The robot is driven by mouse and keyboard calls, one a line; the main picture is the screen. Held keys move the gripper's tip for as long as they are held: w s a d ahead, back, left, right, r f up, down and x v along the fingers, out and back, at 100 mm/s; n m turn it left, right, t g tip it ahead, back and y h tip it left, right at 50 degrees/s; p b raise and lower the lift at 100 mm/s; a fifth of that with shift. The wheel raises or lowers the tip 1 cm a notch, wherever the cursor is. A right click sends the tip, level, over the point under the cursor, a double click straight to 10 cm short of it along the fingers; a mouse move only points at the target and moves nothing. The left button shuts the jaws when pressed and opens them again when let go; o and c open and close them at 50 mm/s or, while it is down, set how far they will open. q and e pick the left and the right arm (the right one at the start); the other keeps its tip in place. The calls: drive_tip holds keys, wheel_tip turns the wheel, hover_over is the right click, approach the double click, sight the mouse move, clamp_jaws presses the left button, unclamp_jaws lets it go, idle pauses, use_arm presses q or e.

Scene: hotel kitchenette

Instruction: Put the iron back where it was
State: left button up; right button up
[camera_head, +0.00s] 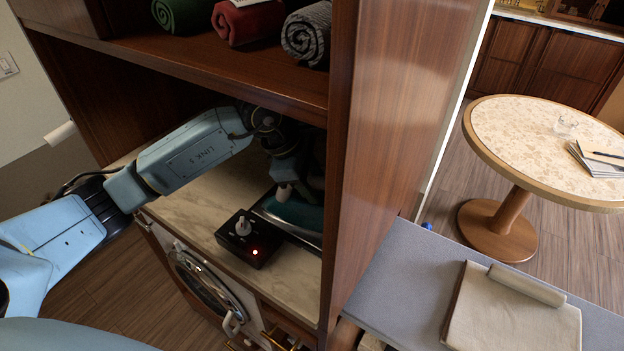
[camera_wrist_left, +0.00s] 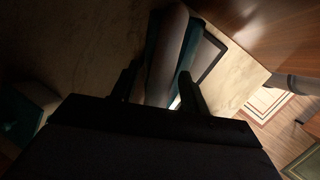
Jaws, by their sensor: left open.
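The teal iron (camera_head: 296,213) sits on a dark-edged metal rest (camera_head: 275,226) on the pale counter inside the wooden cabinet, partly hidden by my left gripper and the cabinet side. My left gripper (camera_head: 288,178) is open just above the iron. In the left wrist view the iron (camera_wrist_left: 168,55) shows its pale, rounded handle between the two fingers of the gripper (camera_wrist_left: 160,92). I cannot tell whether the fingers touch it. My right gripper is not in view.
A black control box (camera_head: 247,240) with a knob and red light stands beside the iron. A shelf with rolled towels (camera_head: 245,20) is above, and the cabinet side panel (camera_head: 390,120) is at right. A grey board (camera_head: 405,280) holds a folded cloth (camera_head: 510,315).

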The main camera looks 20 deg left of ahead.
use_arm(q)
drive_tip(key=v, duration=0.4)
drive_tip(key=shift+a+r+b, duration=0.1)
drive_tip(key=shift+r+b, duration=0.1)
drive_tip(key=shift+b, duration=0.15)
drive_tip(key=s+a+b, duration=0.3)
drive_tip(key=s+a, duration=0.5)
drive_tip(key=a, duration=0.1)
drive_tip(key=shift+r+b, duration=0.3)
drive_tip(key=shift+b, duration=0.05)
drive_tip(key=shift+a, duration=0.1)
idle(0.6)
